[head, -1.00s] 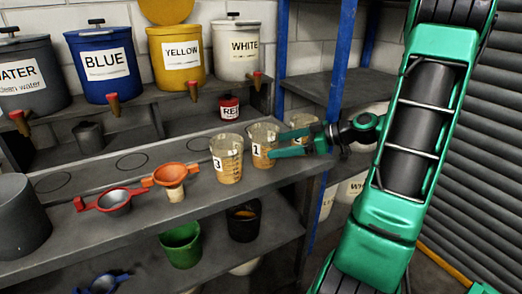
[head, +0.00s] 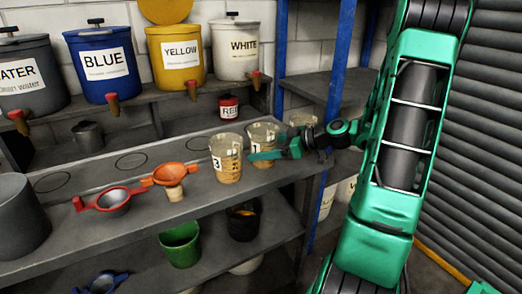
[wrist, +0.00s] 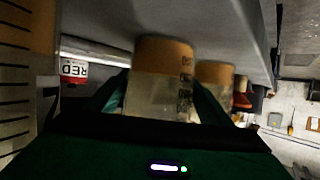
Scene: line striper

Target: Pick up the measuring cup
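Measuring cup 1 (head: 262,132) is clear, holds something tan and stands upright on the shelf. My gripper (head: 262,149) reaches in from the right, one green finger across the cup's front in the head view; the other finger is mostly hidden. In the wrist view the cup (wrist: 160,85) appears upside down between my two open fingers, close to both sides; firm contact does not show. Measuring cup 3 (head: 227,160) stands just left of it, and appears behind it in the wrist view (wrist: 215,74). A third cup (head: 303,120) stands behind, partly hidden by my arm.
An orange strainer (head: 169,175) and a red strainer (head: 113,201) lie left on the shelf. A red-labelled can (head: 229,107) stands behind the cups. A blue post (head: 340,75) rises close to my arm. Paint buckets line the upper shelf.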

